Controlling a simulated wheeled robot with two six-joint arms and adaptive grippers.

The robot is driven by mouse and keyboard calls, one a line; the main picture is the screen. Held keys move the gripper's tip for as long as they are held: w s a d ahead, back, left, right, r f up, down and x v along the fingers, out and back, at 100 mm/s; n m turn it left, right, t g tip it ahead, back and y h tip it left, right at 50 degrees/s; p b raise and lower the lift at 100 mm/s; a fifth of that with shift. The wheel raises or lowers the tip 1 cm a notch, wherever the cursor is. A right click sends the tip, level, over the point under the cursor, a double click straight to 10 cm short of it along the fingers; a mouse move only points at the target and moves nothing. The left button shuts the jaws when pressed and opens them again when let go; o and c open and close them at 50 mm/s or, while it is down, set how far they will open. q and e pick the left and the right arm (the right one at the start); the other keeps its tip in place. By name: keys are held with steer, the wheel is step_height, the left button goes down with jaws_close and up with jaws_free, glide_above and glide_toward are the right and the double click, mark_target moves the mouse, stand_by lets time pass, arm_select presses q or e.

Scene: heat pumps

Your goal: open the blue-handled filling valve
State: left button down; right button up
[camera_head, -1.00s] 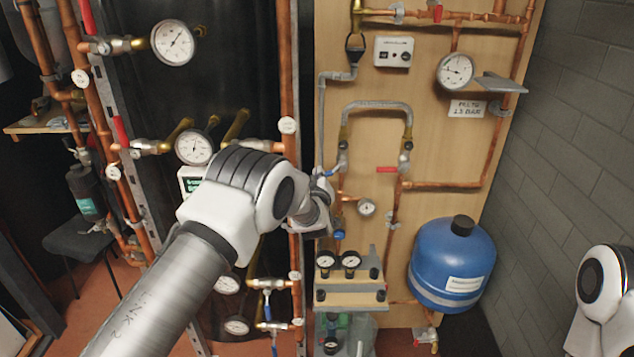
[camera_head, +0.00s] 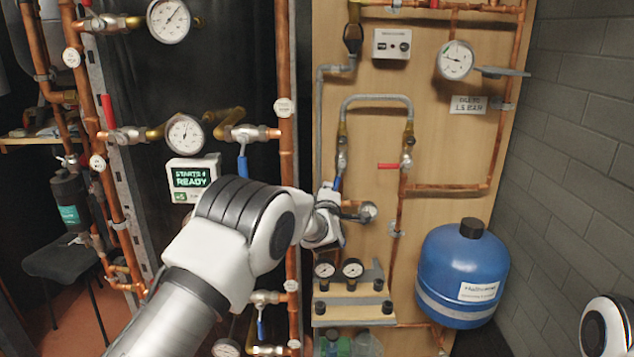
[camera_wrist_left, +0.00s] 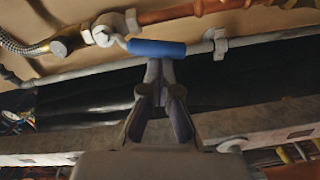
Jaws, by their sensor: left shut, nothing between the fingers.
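The blue-handled valve (camera_head: 342,160) is on the wooden panel, below the left end of the looped grey braided hose. Its blue handle (camera_head: 338,184) points downward there. In the left wrist view the blue handle (camera_wrist_left: 157,48) lies across the picture, just beyond my left fingertips. My left gripper (camera_wrist_left: 160,66) is shut and empty, with its tips at or very near the middle of the handle; I cannot tell whether they touch. In the head view my left wrist hides part of the gripper. My right gripper is out of view.
A red-handled valve (camera_head: 388,166) is under the hose's right end. A shelf with two gauges (camera_head: 352,312) and a blue tank (camera_head: 462,275) are lower. Copper pipes (camera_head: 287,150) run close on the left.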

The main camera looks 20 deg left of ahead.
arm_select(q)
steer(key=shift+w+d+f+n+b, duration=0.1)
steer(key=shift+d+f+n+b, duration=0.15)
steer(key=shift+d+n+b, duration=0.3)
steer(key=shift+w+d+f+n+b, duration=0.1)
steer(key=shift+d+f+n+b, duration=0.2)
steer(key=shift+b, duration=0.4)
steer(key=shift+d+r, duration=0.1)
steer(key=shift+r, duration=0.05)
